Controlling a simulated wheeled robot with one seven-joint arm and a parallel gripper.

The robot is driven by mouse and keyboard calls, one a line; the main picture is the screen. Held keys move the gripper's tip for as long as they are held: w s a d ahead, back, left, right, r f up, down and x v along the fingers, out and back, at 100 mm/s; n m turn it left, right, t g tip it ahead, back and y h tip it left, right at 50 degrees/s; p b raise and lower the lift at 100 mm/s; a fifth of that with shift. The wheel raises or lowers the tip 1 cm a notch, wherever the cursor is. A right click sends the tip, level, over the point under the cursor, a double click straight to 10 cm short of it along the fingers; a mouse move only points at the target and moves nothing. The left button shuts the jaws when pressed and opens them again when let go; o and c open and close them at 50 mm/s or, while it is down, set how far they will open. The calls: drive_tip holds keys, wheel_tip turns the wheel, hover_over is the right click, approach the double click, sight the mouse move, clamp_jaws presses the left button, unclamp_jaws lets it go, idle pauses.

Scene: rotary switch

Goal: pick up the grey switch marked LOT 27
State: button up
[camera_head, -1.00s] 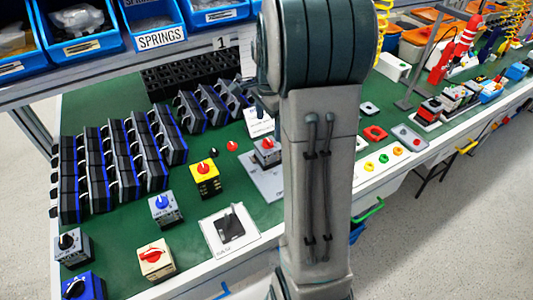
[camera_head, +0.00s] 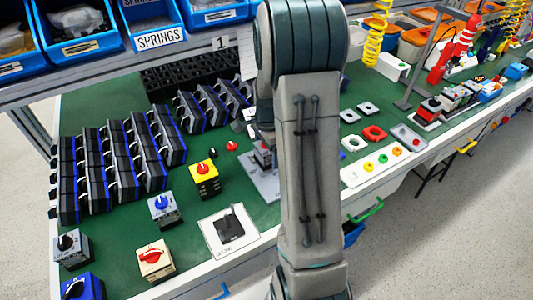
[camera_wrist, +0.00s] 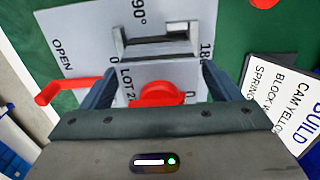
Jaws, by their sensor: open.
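A grey switch with a red knob (camera_wrist: 160,94) sits below my gripper in the wrist view. Its top reads "LOT 2", with the last digit hidden by the knob. In the head view this switch (camera_head: 262,153) is mostly hidden behind my arm. My gripper (camera_wrist: 156,82) is open, with one finger on each side of the switch. I cannot tell whether the fingers touch it. The switch stands on or over a light grey plate (camera_wrist: 75,38) marked "OPEN" and "90°".
A metal bracket (camera_wrist: 155,32) and a red lever (camera_wrist: 65,88) are close by. Other switches stand to the left: yellow (camera_head: 204,180), grey with blue knob (camera_head: 164,209), cream (camera_head: 155,261), grey with black knob (camera_head: 71,248), blue (camera_head: 84,287). Racks of dark blocks (camera_head: 115,165) stand behind.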

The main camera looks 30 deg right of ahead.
drive_tip(key=shift+c, duration=0.3)
drive_tip(key=c, duration=1.2)
drive_tip(key=shift+r, duration=0.15)
